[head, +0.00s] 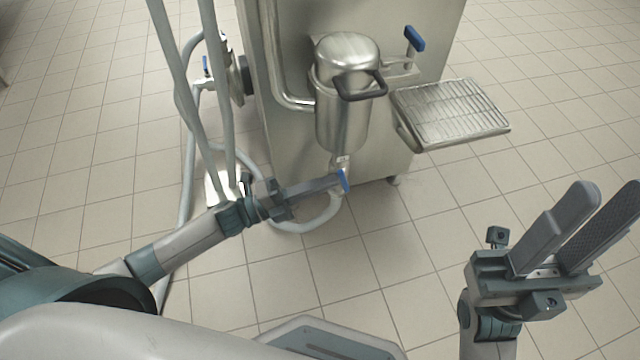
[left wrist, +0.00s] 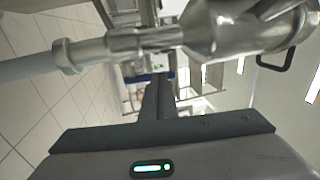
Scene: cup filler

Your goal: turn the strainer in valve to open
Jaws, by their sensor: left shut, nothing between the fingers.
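The strainer (head: 337,118) is a steel canister with a domed lid and a dark handle, fixed to the front of a steel machine. Below it a valve with a blue handle (head: 344,181) sits on the pipe. My left gripper (head: 338,181) is shut and empty, its fingertips right at this handle; I cannot tell whether they touch it. In the left wrist view the steel fitting (left wrist: 130,45) runs across the top and a bit of blue handle (left wrist: 150,77) shows by the fingertips. My right gripper (head: 608,192) is open and empty at the lower right, away from the machine.
Another blue-handled valve (head: 414,39) is at the upper right of the strainer. A grated drip tray (head: 450,110) juts out to the right. Grey hoses (head: 187,150) run down the left side and loop under the strainer. The tiled floor in front is clear.

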